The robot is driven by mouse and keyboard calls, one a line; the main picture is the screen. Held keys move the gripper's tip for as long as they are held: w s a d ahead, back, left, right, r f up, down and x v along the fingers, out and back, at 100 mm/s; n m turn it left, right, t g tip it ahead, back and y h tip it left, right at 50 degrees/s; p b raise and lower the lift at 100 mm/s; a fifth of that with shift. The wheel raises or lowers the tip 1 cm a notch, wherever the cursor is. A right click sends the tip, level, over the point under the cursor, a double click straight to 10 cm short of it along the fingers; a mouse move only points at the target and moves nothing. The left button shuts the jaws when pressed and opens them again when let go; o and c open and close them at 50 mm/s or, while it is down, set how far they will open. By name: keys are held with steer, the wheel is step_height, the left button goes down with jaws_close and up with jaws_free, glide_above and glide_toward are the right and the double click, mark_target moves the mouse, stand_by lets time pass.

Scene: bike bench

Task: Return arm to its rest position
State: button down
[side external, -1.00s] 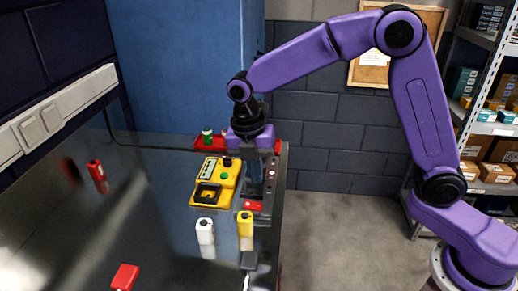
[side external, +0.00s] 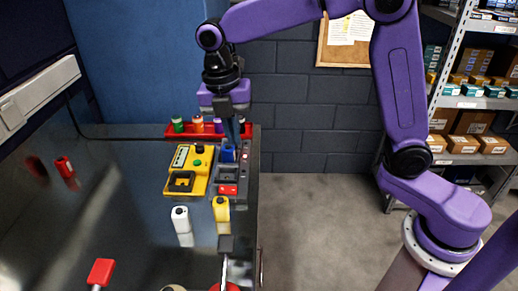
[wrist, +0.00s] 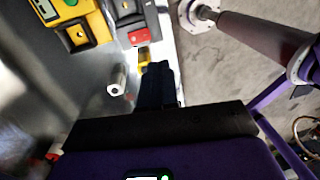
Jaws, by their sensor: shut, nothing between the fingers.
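My gripper (side external: 232,137) hangs pointing down above the back of the bench (side external: 130,215), near its right edge. Its fingers are together with nothing between them; they also show closed in the wrist view (wrist: 158,75). Just below the fingertips, a blue block (side external: 228,153) sits at the grey unit (side external: 245,175) next to the yellow unit (side external: 187,172). The gripper appears clear of the block, though the gap is small in this view.
A red tray (side external: 160,131) with several coloured bottles stands behind the units. A red-headed tool (side external: 101,272) and a black-headed tool (side external: 225,244) lie nearer. Shelving (side external: 470,105) stands at right.

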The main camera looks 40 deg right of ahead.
steer(key=s+d+f+m, duration=0.1)
steer(key=s+d+m, duration=0.3)
steer(key=s, duration=0.4)
steer(key=s+d+f+m+y, duration=0.1)
steer(key=s+d+f+m, duration=0.1)
steer(key=s+d+m, duration=0.3)
steer(key=s+d+f+m+t, duration=0.1)
steer(key=s+d+m, duration=0.4)
steer(key=s, duration=0.7)
steer(key=shift+s+f, duration=0.25)
steer(key=shift+f, duration=0.3)
